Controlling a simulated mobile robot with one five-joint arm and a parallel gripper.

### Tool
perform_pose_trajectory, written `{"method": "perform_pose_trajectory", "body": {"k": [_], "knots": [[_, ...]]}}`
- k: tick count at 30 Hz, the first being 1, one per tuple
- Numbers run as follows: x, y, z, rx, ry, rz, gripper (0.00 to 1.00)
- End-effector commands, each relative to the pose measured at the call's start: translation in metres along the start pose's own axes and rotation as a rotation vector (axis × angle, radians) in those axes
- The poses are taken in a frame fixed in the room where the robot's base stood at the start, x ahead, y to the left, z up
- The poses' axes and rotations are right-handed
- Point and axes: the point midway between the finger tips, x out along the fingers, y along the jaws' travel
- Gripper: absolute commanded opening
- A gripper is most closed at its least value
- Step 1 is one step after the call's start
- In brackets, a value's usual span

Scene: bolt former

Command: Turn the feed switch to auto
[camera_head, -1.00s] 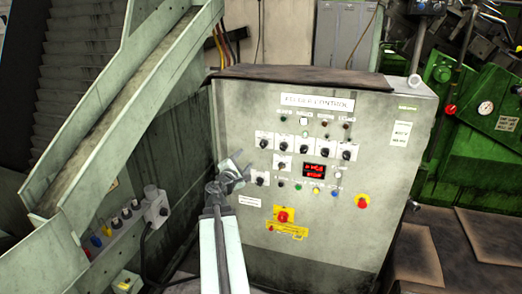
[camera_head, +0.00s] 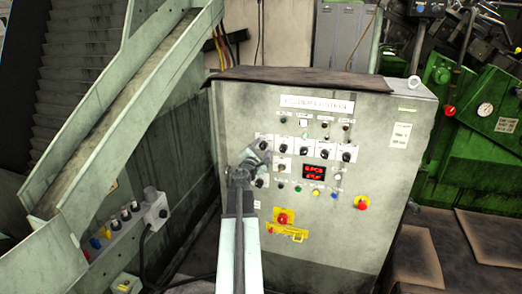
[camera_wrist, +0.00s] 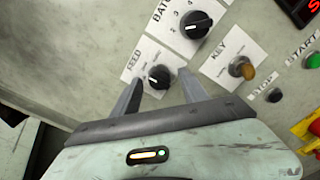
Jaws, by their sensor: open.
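The feed switch (camera_wrist: 157,77) is a black round knob with a white mark on a white plate labelled FEED. In the wrist view it lies between my two open fingertips, one on either side. My gripper (camera_wrist: 161,80) is open and close to the panel; whether its fingers touch the knob I cannot tell. The setting labels around the knob are hidden or too small to read.
The batch knob (camera_wrist: 197,25) is right above in the wrist view, with the key switch (camera_wrist: 242,68) and stop button (camera_wrist: 271,95) to the right. A red and yellow switch (camera_head: 283,217) sits lower on the panel. A sloping conveyor (camera_head: 110,130) stands at left.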

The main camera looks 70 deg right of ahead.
Motion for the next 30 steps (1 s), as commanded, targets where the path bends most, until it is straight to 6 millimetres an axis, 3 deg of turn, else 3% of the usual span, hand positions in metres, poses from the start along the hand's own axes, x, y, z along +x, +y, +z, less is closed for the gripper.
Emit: {"method": "perform_pose_trajectory", "body": {"k": [3,9,30], "knots": [[-0.0009,0.0001,-0.0001,0.000,0.000,0.000,0.52],[-0.0011,0.0002,-0.0003,0.001,0.000,0.000,0.00],[-0.0013,0.0006,-0.0006,0.025,0.000,0.000,0.00]]}}
